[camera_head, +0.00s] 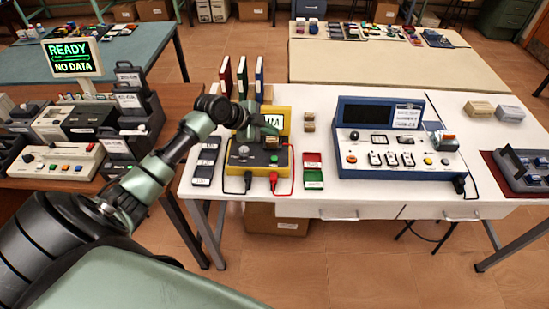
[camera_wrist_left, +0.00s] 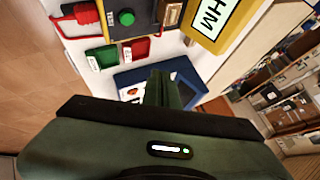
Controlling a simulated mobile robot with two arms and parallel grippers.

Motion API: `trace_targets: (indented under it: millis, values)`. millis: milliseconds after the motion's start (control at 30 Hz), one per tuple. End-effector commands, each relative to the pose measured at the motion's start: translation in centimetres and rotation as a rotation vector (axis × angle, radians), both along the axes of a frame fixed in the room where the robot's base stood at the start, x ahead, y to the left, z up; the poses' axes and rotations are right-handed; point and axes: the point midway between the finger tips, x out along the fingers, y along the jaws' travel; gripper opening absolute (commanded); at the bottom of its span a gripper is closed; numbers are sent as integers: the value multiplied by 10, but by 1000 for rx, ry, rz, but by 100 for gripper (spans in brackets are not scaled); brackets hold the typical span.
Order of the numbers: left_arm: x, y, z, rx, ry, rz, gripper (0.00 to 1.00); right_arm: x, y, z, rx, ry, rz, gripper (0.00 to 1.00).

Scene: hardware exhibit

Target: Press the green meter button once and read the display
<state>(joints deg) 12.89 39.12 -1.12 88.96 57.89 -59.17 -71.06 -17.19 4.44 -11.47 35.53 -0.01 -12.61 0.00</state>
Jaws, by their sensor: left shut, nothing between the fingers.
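The yellow meter (camera_head: 284,112) stands on the white table in front of my left arm. Its display (camera_head: 272,121) is partly covered by my gripper in the head view; the letters "HM" show, also on the display (camera_wrist_left: 214,18) in the wrist view. The round green button (camera_wrist_left: 126,18) sits on the meter's dark front panel in the wrist view. My left gripper (camera_head: 266,131) is shut and empty, over the meter in the head view. Its closed fingers (camera_wrist_left: 164,88) are apart from the button in the wrist picture. My right gripper is not in view.
A screen (camera_head: 72,58) at the left reads "READY" and "NO DATA". Red and black leads hang at the meter's front. Red and green trays (camera_head: 313,170) and a blue bench instrument (camera_head: 385,170) stand to its right. Upright binders (camera_head: 242,78) stand behind.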

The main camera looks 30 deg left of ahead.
Motion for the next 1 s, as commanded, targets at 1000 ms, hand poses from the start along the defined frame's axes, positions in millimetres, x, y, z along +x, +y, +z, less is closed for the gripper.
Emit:
trace_targets:
  millis: [1000]
  values:
    - [0, 0, -89, -1, 0, 1, 0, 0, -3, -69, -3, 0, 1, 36]
